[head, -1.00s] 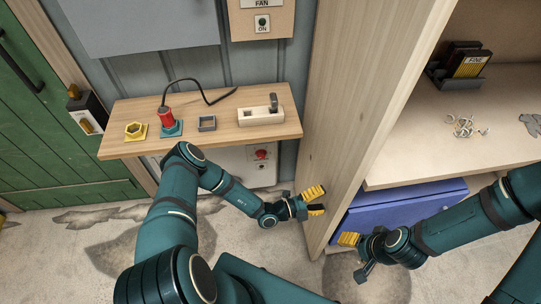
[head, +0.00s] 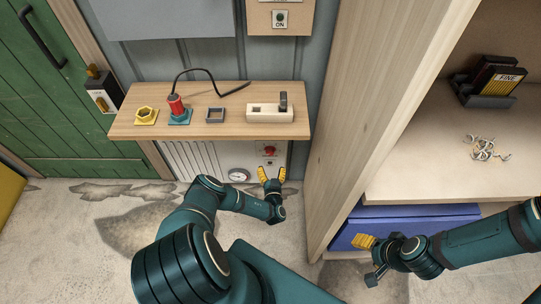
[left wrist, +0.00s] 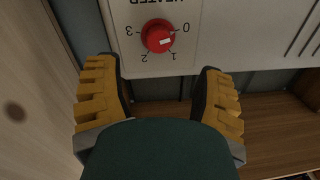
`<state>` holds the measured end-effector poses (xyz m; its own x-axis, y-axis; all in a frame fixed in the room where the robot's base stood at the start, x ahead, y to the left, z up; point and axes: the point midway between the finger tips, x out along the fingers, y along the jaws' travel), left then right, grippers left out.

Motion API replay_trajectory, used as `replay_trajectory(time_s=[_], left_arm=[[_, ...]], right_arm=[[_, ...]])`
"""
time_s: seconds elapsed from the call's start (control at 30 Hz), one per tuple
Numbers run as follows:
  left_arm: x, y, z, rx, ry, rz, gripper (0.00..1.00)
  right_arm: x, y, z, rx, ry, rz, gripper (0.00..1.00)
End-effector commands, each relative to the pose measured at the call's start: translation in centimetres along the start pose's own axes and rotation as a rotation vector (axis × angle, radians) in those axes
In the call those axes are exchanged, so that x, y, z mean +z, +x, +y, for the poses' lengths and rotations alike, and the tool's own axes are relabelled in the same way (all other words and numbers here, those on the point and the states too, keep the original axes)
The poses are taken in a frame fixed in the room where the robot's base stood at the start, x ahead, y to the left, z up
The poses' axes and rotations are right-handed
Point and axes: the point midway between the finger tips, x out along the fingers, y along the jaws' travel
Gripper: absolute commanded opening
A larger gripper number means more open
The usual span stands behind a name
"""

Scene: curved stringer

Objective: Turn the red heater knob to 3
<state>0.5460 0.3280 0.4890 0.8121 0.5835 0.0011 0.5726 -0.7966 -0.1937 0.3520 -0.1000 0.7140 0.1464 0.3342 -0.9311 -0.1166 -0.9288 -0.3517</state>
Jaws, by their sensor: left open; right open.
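The red heater knob (head: 270,150) is on the heater's white control panel (head: 283,159) below the wooden shelf. In the left wrist view the red knob (left wrist: 154,30) appears upside down, with marks 0 to 3 around it. Its white pointer mark lies on the side between 0 and 1. My left gripper (head: 272,172) is open just below and in front of the knob. In the left wrist view its two yellow fingers (left wrist: 157,82) are spread, with the knob beyond the gap and apart from them. My right gripper (head: 365,258) is open and empty near the blue box.
The shelf (head: 225,126) above the heater carries a yellow nut, a red-and-teal part, a grey square frame and a white block. A wooden panel (head: 345,130) stands right of the heater. A blue box (head: 400,225) is low on the right.

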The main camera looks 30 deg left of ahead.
Motion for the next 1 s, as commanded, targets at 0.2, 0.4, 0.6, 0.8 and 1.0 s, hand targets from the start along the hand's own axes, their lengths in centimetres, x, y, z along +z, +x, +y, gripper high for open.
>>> replay_trajectory(time_s=[0.2, 0.4, 0.6, 0.8, 1.0], left_arm=[[0.1, 4.3, 0.1, 0.003, 0.004, 0.005, 0.69], [0.1, 7.0, 0.1, 0.003, 0.003, 0.002, 0.69], [0.0, 8.2, 0.1, 0.003, 0.002, 0.001, 0.69], [0.0, 8.2, 0.1, 0.003, 0.001, 0.000, 0.69], [0.0, 8.2, 0.1, 0.003, 0.001, 0.000, 0.28]], right_arm=[[-0.1, 1.1, 0.4, 0.000, 0.000, 0.005, 0.62], [-0.2, 1.7, 0.6, 0.001, -0.001, 0.009, 0.62], [-0.2, 1.9, 0.7, 0.001, -0.001, 0.010, 0.62], [-0.2, 1.9, 0.7, 0.001, -0.001, 0.010, 0.62], [-0.2, 1.9, 0.7, 0.001, -0.001, 0.010, 0.62]])
